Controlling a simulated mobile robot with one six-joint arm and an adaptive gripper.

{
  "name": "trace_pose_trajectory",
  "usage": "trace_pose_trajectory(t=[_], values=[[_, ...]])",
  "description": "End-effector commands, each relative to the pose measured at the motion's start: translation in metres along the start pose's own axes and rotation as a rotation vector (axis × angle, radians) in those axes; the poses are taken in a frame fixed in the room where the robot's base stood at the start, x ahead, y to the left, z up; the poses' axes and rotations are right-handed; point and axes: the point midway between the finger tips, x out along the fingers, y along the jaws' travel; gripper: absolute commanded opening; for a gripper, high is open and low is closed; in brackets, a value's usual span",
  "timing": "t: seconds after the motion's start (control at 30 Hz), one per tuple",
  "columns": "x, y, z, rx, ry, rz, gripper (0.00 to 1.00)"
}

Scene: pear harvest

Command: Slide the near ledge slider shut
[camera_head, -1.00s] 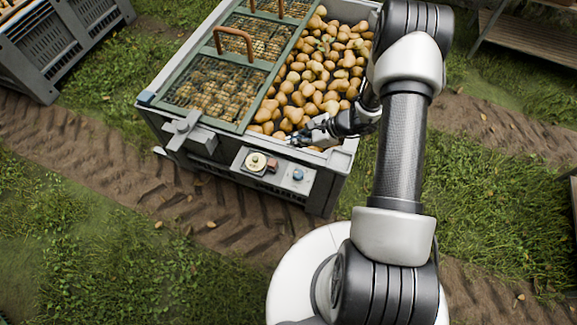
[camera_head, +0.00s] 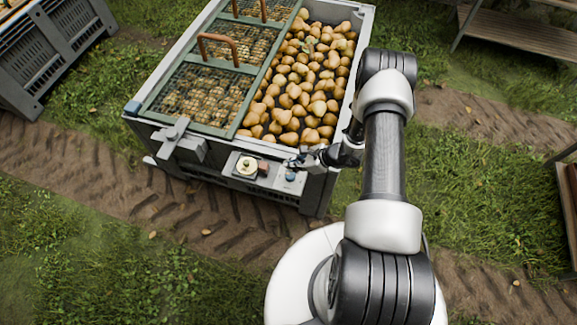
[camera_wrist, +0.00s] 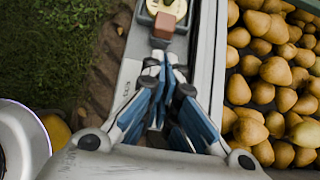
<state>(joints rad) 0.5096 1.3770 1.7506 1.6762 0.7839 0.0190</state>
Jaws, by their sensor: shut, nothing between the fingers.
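A grey ledge (camera_head: 272,178) sticks out from the near side of the pear crate (camera_head: 318,190). The block looks like the slider's handle, but I cannot be sure. My gripper (camera_head: 293,163) is shut and empty, low over the right part of the ledge, close to the blue knob. In the wrist view the fingertips (camera_wrist: 161,60) point at the red-brown block (camera_wrist: 164,25), just short of it. The dial (camera_wrist: 165,8) lies beyond. The fingers hide part of the ledge.
Pears (camera_head: 300,90) fill the right part of the crate, and green mesh lids (camera_head: 195,95) with brown handles cover its left part. A grey T-shaped fitting (camera_head: 177,138) sits on the near wall, left of the ledge. Grass and a dirt track lie in front.

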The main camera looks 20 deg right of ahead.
Motion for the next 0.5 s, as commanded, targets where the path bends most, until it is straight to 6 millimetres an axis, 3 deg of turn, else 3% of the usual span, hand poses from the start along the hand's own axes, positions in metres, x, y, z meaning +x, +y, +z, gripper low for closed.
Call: trace_pose_trajectory(t=[0.3,0.5], values=[[0.06,0.001,-0.002,-0.001,0.001,0.002,0.0],[0.079,0.0,-0.001,-0.001,0.0,0.0,0.0]])
